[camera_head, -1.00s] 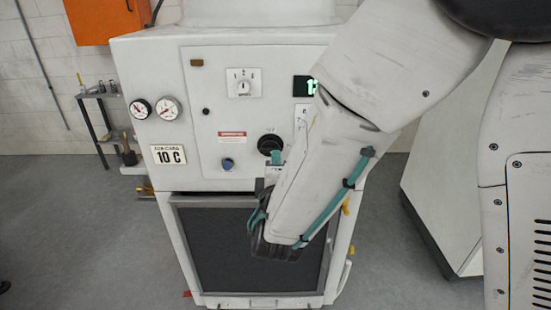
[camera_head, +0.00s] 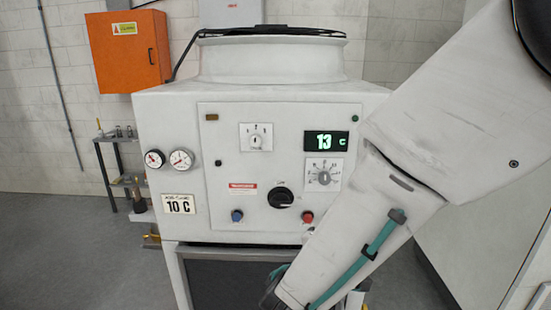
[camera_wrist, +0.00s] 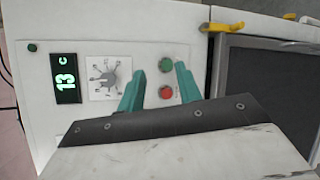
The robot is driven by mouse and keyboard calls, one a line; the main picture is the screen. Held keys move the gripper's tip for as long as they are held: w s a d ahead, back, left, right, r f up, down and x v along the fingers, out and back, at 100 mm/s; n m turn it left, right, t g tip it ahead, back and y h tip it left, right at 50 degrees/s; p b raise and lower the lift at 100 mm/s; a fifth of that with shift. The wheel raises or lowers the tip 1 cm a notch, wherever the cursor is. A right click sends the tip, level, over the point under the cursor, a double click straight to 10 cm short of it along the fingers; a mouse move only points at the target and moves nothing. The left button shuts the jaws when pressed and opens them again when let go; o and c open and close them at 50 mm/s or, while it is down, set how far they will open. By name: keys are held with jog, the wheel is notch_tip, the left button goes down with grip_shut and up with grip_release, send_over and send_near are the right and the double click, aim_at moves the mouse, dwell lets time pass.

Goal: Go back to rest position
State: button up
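My gripper (camera_wrist: 159,70) shows in the wrist view with its two teal fingers apart and nothing between them. Behind the fingers, the washer's control panel (camera_wrist: 30,85) appears turned sideways, with a green button (camera_wrist: 165,65) and a red button (camera_wrist: 166,92). In the head view, my arm reaches down across the lower right of the white washer (camera_head: 155,110). There the gripper is mostly hidden behind my forearm near the bottom edge. The panel has a lit display (camera_head: 332,143) reading 13 C, a black knob (camera_head: 281,197) and a blue button (camera_head: 236,216).
The washer's dark door (camera_head: 225,285) is below the panel; a yellow catch (camera_wrist: 222,27) shows beside it in the wrist view. An orange box (camera_head: 128,50) hangs on the back wall. A small shelf (camera_head: 120,165) stands left. Grey floor at left is clear.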

jog(key=s+d+r+m+g, duration=0.2)
jog(key=s+d+m+g, duration=0.7)
jog(key=s+d+g, duration=0.6)
jog(key=s+a+r+m+t+y, duration=0.1)
jog(key=s+r+m+t+y, duration=0.1)
jog(key=s+r+m+y, duration=0.4)
jog(key=shift+s+a+m+t+y, duration=0.15)
jog(key=shift+s+m+t+y, duration=0.2)
jog(key=shift+s+y, duration=0.75)
